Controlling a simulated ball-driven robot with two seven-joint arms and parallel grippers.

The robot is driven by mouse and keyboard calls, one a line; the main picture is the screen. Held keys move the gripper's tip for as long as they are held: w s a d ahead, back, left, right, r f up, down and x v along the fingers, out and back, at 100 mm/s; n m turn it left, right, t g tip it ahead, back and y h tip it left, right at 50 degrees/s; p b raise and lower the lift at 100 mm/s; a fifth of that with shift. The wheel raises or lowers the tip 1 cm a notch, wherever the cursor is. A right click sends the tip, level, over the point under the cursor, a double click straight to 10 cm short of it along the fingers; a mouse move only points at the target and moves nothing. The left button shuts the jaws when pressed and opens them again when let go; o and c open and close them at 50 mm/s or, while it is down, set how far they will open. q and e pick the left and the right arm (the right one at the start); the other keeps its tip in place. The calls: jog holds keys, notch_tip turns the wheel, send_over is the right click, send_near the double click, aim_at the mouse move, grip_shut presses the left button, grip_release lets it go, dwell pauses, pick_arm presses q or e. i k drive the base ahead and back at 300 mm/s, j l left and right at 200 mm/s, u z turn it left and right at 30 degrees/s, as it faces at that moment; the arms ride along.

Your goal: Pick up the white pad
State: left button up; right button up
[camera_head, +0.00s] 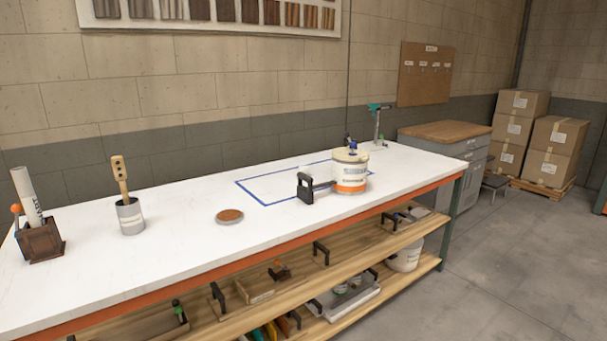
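I cannot clearly pick out a white pad. A blue rectangular outline (262,203) lies on the white worktop, and the surface inside it is also white, so I cannot tell whether a pad lies there. A white can with an orange band (351,176) stands over the outline's right part and hides some of it. A black-handled tool (304,188) stands beside the can, on its left. Neither of my grippers is in view.
A brown round disc (229,216), a grey cup with a wooden tool (130,217) and a brown holder with a white roll (40,241) stand on the left of the white worktop (180,255). Shelves below hold several items. The floor at the right (530,270) is clear.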

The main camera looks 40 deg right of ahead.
aim_at(305, 169)
jog(key=l+z, duration=0.2)
jog(key=z, duration=0.15)
jog(key=i+l+z, duration=0.1)
jog(key=z, duration=0.3)
jog(key=i+l+z, duration=0.1)
jog(key=z, duration=0.25)
jog(key=l, duration=0.1)
